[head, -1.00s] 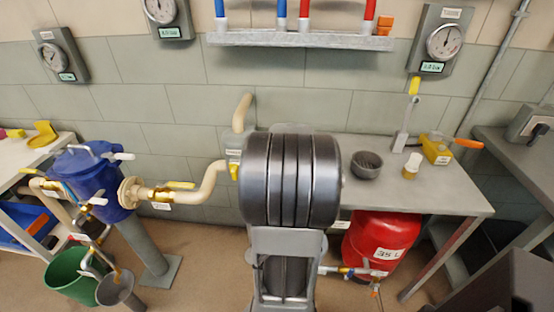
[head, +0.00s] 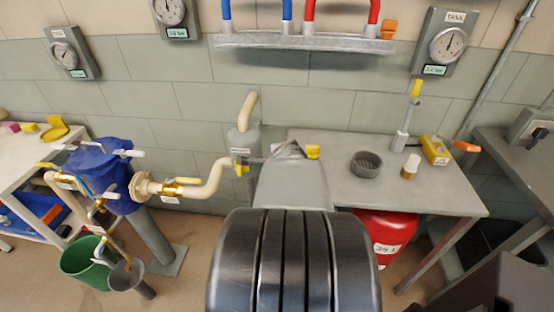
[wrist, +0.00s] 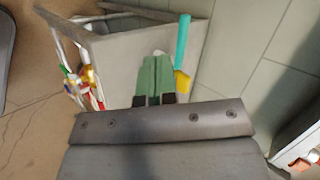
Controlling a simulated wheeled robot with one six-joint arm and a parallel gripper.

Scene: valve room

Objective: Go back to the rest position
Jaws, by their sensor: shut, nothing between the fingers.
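My gripper (wrist: 153,78) shows in the wrist view as two green fingers side by side, shut and empty, beyond a dark bolted plate. They are clear of my view of any held thing. In the head view my dark ribbed arm joint and a grey link rise from the bottom middle in front of the grey table (head: 340,190); the fingers cannot be made out there. A small yellow piece (head: 312,152) shows beside the link's far end; I cannot tell what it belongs to.
On the table stand a dark bowl (head: 366,164), a small tan-and-white item (head: 410,167) and a yellow box (head: 435,150). A red tank (head: 388,235) is below. Left are a blue tank (head: 100,175), beige pipework (head: 205,185) and a green bucket (head: 85,260). Gauges (head: 448,45) hang on the wall.

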